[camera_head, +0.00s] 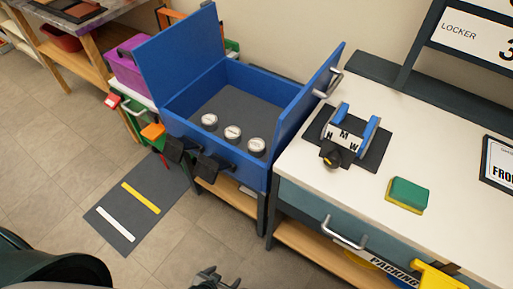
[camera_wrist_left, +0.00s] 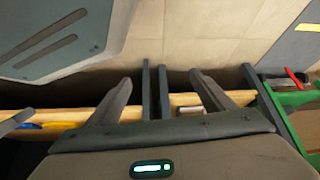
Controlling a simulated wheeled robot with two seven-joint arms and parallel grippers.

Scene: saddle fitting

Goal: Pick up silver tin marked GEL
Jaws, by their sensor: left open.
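Three round silver tins with pale lids stand in a row on the dark floor of the open blue chest: the left tin (camera_head: 209,121), the middle tin (camera_head: 232,132) and the right tin (camera_head: 256,146). Their lid markings are too small to read, so I cannot tell which one says GEL. My left gripper (camera_head: 207,278) is at the bottom edge of the head view, low in front of the chest and well apart from the tins. In the left wrist view its fingers (camera_wrist_left: 161,84) are spread and empty. My right gripper is not in view.
The blue chest (camera_head: 182,134) has raised panels at its left and right. The white counter (camera_head: 450,205) on the right holds a dial block (camera_head: 343,139) and a green-yellow sponge (camera_head: 407,195). A drawer handle (camera_head: 344,238) juts out below. A purple bin (camera_head: 128,70) stands left.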

